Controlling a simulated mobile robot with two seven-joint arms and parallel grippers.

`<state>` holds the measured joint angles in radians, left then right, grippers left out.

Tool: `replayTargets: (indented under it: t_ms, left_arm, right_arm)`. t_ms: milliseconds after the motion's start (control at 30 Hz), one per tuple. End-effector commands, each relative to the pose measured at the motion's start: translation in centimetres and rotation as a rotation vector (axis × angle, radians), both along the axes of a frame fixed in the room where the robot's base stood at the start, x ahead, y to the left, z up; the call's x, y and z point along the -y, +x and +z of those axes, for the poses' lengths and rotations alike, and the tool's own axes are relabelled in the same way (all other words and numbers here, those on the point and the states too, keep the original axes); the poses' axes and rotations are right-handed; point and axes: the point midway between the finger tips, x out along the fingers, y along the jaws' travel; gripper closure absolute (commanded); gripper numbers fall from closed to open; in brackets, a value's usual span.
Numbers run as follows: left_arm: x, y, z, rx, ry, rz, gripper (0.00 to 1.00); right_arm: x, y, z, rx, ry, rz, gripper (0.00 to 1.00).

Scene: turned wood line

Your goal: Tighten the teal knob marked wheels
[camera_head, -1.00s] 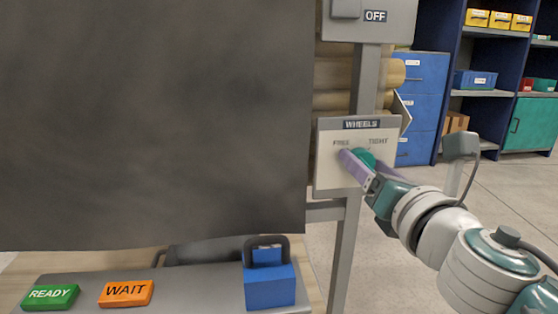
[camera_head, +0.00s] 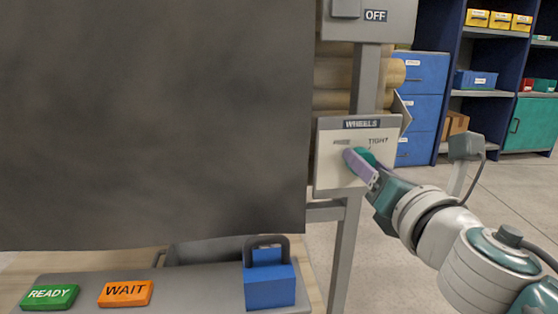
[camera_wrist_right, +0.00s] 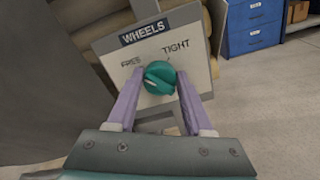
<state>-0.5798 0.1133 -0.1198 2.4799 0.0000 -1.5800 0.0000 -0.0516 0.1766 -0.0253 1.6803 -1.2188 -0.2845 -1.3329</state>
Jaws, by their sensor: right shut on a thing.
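The teal knob (camera_head: 366,157) sits on a pale panel (camera_head: 328,176) headed WHEELS, with FREE at left and TIGHT at right. My right gripper (camera_head: 361,160) is shut on the knob; one lilac finger hides part of it in the head view. In the right wrist view the knob (camera_wrist_right: 158,76) lies between the two finger tips, and a small pale mark shows on its lower left. The panel (camera_wrist_right: 205,62) looks tilted there. I cannot tell exactly where the knob's pointer stands. My left gripper is not in view.
A grey box marked OFF (camera_head: 395,22) is above the panel on a grey post (camera_head: 340,258). A dark sheet (camera_head: 150,120) fills the left. Below are a green READY block (camera_head: 50,297), an orange WAIT block (camera_head: 126,293) and a blue padlock-like block (camera_head: 270,287). Floor is open at right.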

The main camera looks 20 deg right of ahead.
Motion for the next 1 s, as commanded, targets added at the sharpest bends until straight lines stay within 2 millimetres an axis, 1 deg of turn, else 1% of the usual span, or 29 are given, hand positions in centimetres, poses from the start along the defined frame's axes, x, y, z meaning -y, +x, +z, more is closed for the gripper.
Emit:
replayTargets:
  t_ms: [167, 533, 1000]
  left_arm:
    - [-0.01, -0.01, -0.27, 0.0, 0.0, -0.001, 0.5]
    - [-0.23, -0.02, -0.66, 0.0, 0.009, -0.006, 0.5]
    - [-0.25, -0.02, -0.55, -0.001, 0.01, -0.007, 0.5]
  right_arm:
    - [0.02, -0.02, -0.09, 0.029, 0.122, 0.0, 1.0]
    - [0.12, -0.05, -0.19, 0.109, 0.46, 0.0, 1.0]
    - [0.2, -0.06, -0.26, 0.215, 0.896, 0.0, 1.0]
